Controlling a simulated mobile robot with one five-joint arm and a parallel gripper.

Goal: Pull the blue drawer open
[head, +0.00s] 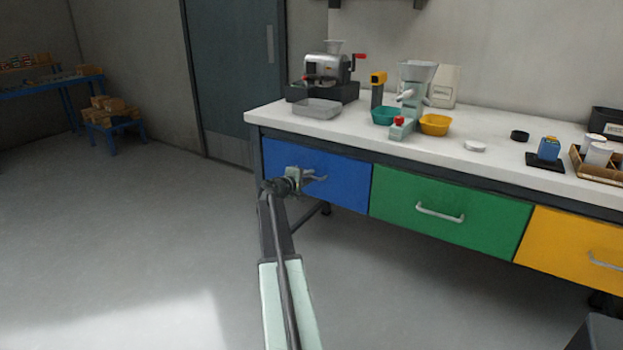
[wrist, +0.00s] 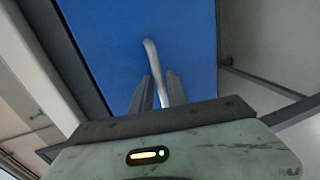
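The blue drawer (head: 340,180) is at the left end of the workbench in the head view, and its front looks flush with the frame. Its pale bar handle (head: 320,178) sits at the middle of the front, partly hidden by my gripper (head: 303,177). In the wrist view the blue front (wrist: 110,40) fills the upper middle. The handle (wrist: 151,52) runs down between the two dark fingers of my gripper (wrist: 159,82). The fingers stand close on either side of the handle and appear shut on it.
The green drawer (head: 450,215) and yellow drawer (head: 575,250) sit to the right, both with bar handles. The white benchtop (head: 350,128) above carries a grinder, bowls and small items. The grey floor (head: 130,220) in front and to the left is clear.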

